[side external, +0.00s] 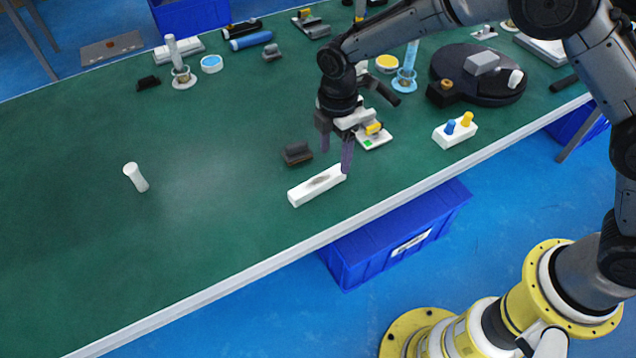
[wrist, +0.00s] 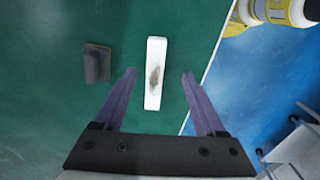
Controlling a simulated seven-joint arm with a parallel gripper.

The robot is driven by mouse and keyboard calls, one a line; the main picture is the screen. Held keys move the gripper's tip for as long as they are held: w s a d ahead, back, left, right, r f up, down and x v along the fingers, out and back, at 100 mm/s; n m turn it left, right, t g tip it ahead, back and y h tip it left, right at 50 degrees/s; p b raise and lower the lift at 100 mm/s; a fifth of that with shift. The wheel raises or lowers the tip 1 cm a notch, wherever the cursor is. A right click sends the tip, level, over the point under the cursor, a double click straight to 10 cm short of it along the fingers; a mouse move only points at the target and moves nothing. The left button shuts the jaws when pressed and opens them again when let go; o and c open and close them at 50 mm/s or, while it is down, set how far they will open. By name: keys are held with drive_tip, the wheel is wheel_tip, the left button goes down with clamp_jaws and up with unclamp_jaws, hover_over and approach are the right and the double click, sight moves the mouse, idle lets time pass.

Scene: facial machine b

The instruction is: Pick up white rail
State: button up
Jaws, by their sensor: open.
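The white rail (side external: 304,191) is a long white bar with a dark smudge on its top, lying flat on the green table near its front edge. My gripper (side external: 336,160) is open and empty above the rail's right end. In the wrist view the rail (wrist: 155,72) lies upright in the picture, its lower end between the two purple fingers of my gripper (wrist: 158,72), with a gap on each side. The fingers do not appear to touch it. How high they are above the table is hard to tell.
A dark brown block (side external: 297,153) lies close behind the rail and shows in the wrist view (wrist: 97,63). A white box with blue and yellow knobs (side external: 455,131) stands to the right. A white cylinder (side external: 136,177) lies left. The table between is clear.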

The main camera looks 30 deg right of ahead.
sight(330, 174)
drive_tip(key=shift+w+a+f, duration=0.1)
drive_tip(key=shift+w+f, duration=0.1)
drive_tip(key=shift+f, duration=1.55)
drive_tip(key=shift+w+a+f, duration=0.1)
drive_tip(key=shift+w+f, duration=0.05)
drive_tip(key=shift+f, duration=1.6)
clamp_jaws()
